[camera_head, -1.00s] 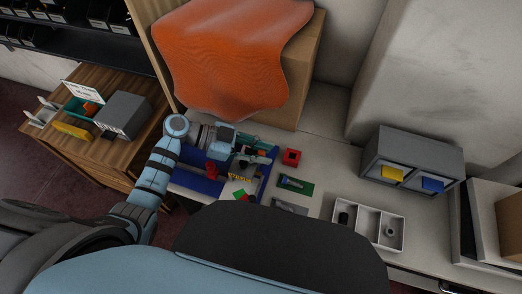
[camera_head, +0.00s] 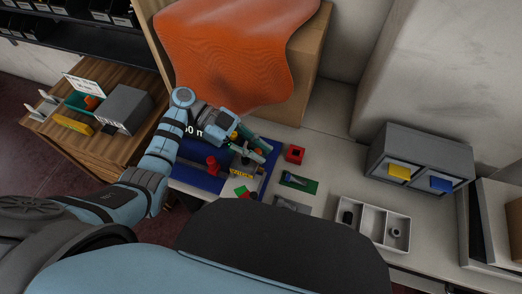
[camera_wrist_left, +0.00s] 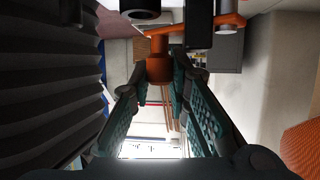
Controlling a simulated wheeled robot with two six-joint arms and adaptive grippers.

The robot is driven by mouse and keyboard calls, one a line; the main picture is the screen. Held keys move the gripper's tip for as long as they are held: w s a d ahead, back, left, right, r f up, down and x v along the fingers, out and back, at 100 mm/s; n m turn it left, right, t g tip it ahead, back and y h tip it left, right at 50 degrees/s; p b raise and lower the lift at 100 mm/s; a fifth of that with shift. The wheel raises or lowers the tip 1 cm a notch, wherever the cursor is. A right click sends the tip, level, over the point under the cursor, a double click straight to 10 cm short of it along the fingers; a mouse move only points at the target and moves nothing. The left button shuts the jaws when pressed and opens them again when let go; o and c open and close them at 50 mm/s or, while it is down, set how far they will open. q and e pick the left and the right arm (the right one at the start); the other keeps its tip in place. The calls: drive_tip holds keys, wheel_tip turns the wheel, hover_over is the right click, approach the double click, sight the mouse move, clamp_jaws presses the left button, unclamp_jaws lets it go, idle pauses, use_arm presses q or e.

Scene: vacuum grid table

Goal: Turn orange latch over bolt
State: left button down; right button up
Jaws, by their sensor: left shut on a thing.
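The orange latch (camera_wrist_left: 159,66) shows in the left wrist view as a round orange post, with an orange bar running right from its top. The post lies between the fingertips of my left gripper (camera_wrist_left: 159,80), which is shut on it. Dark parts cover some of the bar. A pale round end shows by the bar's right end; I cannot tell whether it is the bolt. In the head view my left gripper (camera_head: 245,146) is over the far right part of the blue fixture (camera_head: 197,179), and it hides the latch there. My right gripper is not in view.
A red block (camera_head: 294,154), a green board (camera_head: 299,183) and a grey divided tray (camera_head: 372,226) lie to the right of the fixture. A red part (camera_head: 213,164) stands on the fixture. A box under an orange cloth (camera_head: 235,50) stands behind. A grey drawer cabinet (camera_head: 420,153) is at right.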

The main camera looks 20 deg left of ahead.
use_arm(q)
drive_tip(key=shift+s+a+m+g+b, duration=0.1)
drive_tip(key=shift+a+m+g+b, duration=0.1)
drive_tip(key=shift+m+g, duration=0.3)
drive_tip(key=shift+s+a+m+g+b, duration=0.1)
drive_tip(key=shift+a+m+g+b, duration=0.1)
drive_tip(key=shift+m+g, duration=0.25)
drive_tip(key=shift+y, duration=0.3)
drive_tip(key=c, duration=1.5)
unclamp_jaws()
